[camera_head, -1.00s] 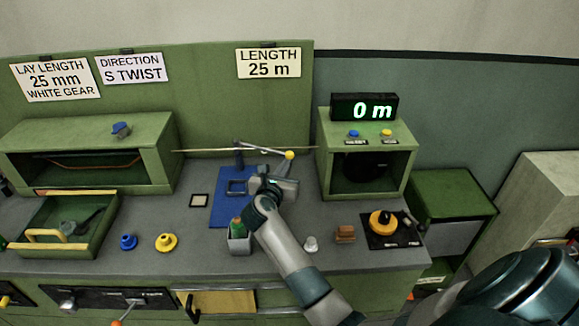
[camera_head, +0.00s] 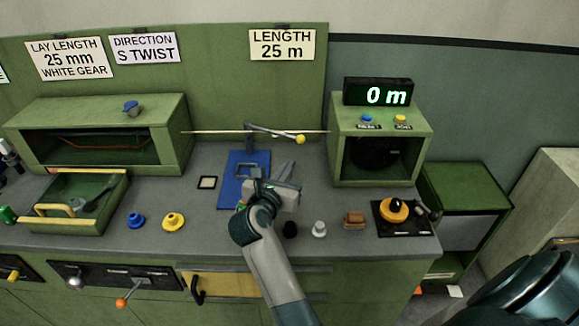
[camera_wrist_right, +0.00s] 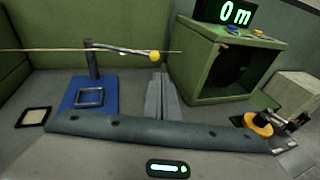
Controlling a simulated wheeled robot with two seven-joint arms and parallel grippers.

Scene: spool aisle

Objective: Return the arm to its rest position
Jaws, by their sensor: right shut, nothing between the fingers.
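My right gripper (camera_head: 287,170) is over the bench just right of the blue pad (camera_head: 232,193), its fingers pointing toward the back. Its closed fingers (camera_wrist_right: 161,96) show in the right wrist view with nothing between them. My right forearm (camera_head: 270,262) reaches up from the bottom edge and hides part of the bench. My left gripper is out of view.
A green housing (camera_head: 338,150) with a "0 m" display (camera_head: 378,93) stands right of the gripper. A thin rod (camera_head: 210,132) runs behind it. Near the front edge are a white knob (camera_head: 319,229), a brown block (camera_head: 354,220) and yellow flanged parts (camera_head: 173,221). A green tray (camera_head: 70,226) is left.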

